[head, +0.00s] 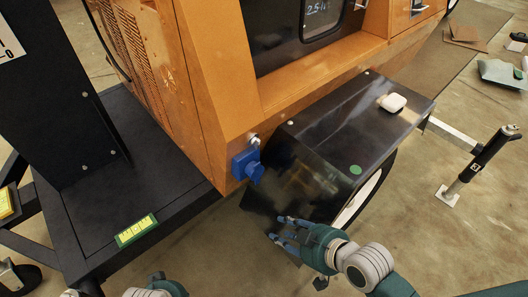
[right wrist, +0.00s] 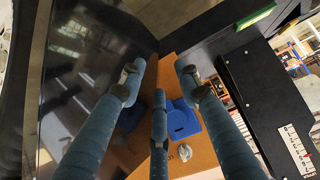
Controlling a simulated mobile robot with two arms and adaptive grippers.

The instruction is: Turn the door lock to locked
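A small silver round fitting (head: 254,141) sits on the orange housing (head: 215,95), just above a blue socket (head: 247,166). The right wrist view shows the fitting (right wrist: 184,152) beside the blue socket (right wrist: 181,121). I cannot tell whether this is the door lock or how it is turned. A dark window panel with a handle (head: 359,5) is at the top, partly cut off. My right gripper (head: 279,229) is open and empty, below and right of the blue socket, in front of the black fender. Its spread fingers also show in the wrist view (right wrist: 158,82). Only part of my left arm shows, at the bottom edge.
A black drawbar platform (head: 75,200) lies left. A jack stand (head: 480,165) is at right. Open floor lies in front.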

